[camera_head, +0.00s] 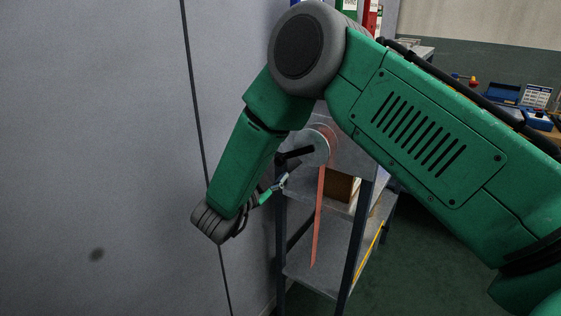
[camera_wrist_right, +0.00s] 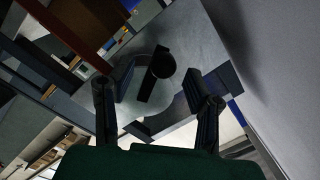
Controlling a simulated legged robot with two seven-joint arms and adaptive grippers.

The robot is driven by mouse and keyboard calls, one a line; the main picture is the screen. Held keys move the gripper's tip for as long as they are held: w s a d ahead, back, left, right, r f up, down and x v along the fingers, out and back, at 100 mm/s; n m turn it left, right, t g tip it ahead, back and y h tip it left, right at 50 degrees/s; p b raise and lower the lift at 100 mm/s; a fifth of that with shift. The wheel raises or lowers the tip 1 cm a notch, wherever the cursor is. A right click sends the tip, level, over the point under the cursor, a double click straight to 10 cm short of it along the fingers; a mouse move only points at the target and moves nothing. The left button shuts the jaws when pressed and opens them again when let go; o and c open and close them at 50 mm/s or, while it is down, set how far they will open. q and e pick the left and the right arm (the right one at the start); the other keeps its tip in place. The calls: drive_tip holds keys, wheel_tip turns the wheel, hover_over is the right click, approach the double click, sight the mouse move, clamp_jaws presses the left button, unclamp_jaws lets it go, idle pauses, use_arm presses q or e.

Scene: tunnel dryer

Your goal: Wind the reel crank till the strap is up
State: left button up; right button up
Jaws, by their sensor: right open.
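The reel (camera_head: 319,146) is a pale disc with a red rim on the shelf unit's upper panel. Its black crank handle (camera_head: 295,154) points left and toward me. The red strap (camera_head: 319,215) hangs from the reel past the lower shelf's level. My right gripper (camera_head: 284,181) is just below and left of the crank handle. In the right wrist view, its fingers (camera_wrist_right: 150,82) are apart, with the crank handle (camera_wrist_right: 162,64) ahead between them and not visibly gripped. My arm hides part of the shelf top. My left gripper is not in view.
A grey wall panel (camera_head: 100,130) stands close on the left. The shelf unit (camera_head: 312,277) has dark posts and holds a brown box (camera_head: 341,187). A bench with blue items (camera_head: 538,119) is at the far right. Green floor (camera_head: 420,260) is clear on the right.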

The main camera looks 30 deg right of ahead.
sight(278, 163)
drive_tip(key=x, duration=0.2)
drive_tip(key=shift+w+d, duration=0.15)
drive_tip(key=shift+d, duration=0.05)
drive_tip(key=shift+w+d, duration=0.2)
drive_tip(key=shift+w, duration=0.05)
drive_tip(key=shift+r, duration=0.1)
drive_tip(key=shift+d, duration=0.1)
clamp_jaws()
